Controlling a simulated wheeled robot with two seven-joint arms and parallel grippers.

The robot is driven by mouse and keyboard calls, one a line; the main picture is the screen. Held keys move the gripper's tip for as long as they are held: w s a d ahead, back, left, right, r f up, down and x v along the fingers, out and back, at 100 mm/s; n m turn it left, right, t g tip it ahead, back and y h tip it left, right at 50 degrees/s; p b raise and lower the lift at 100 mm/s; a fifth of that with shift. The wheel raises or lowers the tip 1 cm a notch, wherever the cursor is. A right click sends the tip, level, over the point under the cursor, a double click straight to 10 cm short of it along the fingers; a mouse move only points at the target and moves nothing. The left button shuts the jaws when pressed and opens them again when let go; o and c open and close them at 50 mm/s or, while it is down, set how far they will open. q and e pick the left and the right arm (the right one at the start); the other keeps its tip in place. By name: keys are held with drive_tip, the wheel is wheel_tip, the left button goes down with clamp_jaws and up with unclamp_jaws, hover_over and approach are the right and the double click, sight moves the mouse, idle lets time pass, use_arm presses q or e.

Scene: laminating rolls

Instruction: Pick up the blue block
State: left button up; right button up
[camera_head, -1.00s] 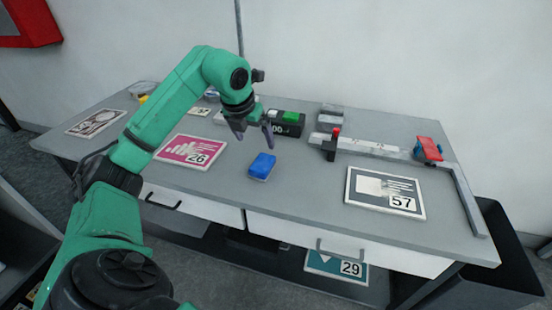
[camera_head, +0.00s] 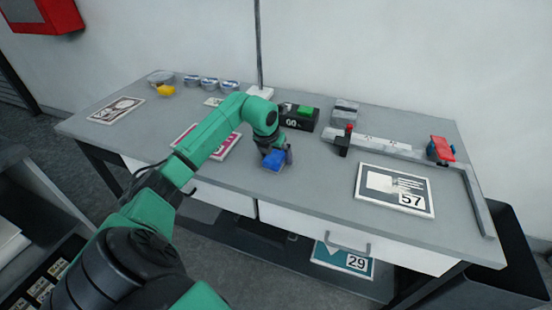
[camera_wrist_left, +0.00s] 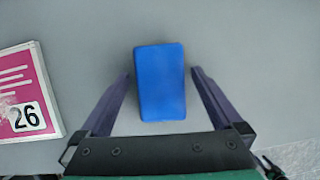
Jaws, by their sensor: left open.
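The blue block (camera_head: 274,160) lies on the grey table near its front middle. In the left wrist view the blue block (camera_wrist_left: 160,82) lies upright in the picture between the two fingers, with a gap on each side. In the left wrist view my left gripper (camera_wrist_left: 160,76) is open, one dark finger on each side of the block. My right gripper is in neither view.
A pink card marked 26 (camera_wrist_left: 25,95) lies left of the block. A black box with a green top (camera_head: 300,116) stands behind it. A framed card marked 57 (camera_head: 395,191) and a long ruler-like guide (camera_head: 385,146) lie to the right. Free table surrounds the block's front.

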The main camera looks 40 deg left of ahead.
sight(276, 154)
use_arm(q)
drive_tip(key=shift+f, duration=0.15)
drive_tip(key=c, duration=1.4)
wheel_tip(276, 154, up, 20)
drive_tip(key=shift+r+p, duration=0.25)
drive_tip(key=shift+p, duration=0.35)
drive_tip(key=o, duration=0.5)
drive_tip(key=c, duration=0.3)
